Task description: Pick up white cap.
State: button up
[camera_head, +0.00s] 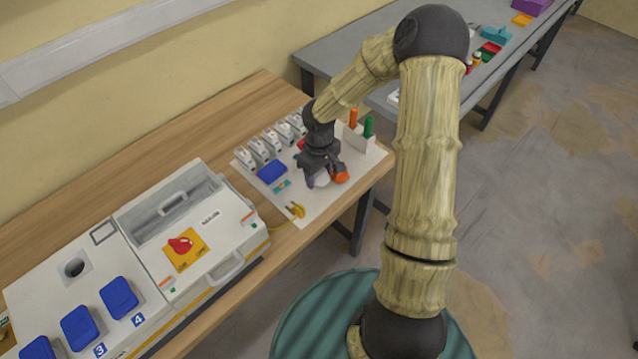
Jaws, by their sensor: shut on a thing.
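My gripper (318,175) points down over the white board at the far end of the wooden table. It is shut on a small white piece (322,181), which looks like the white cap and shows just below the fingers. The fingers hide part of it. I cannot tell whether it touches the board or is a little above it. An orange-red round piece (340,175) is right beside the gripper, on its right.
The white board (308,207) holds a blue block (272,172), a row of grey-white breakers (258,153), a yellow plug (296,210) and a white holder with orange and green sticks (358,138). A large white socket box (205,205) stands to the left. A grey table (330,60) is behind.

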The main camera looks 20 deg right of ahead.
aim_at(319, 173)
jog(key=shift+r, duration=1.6)
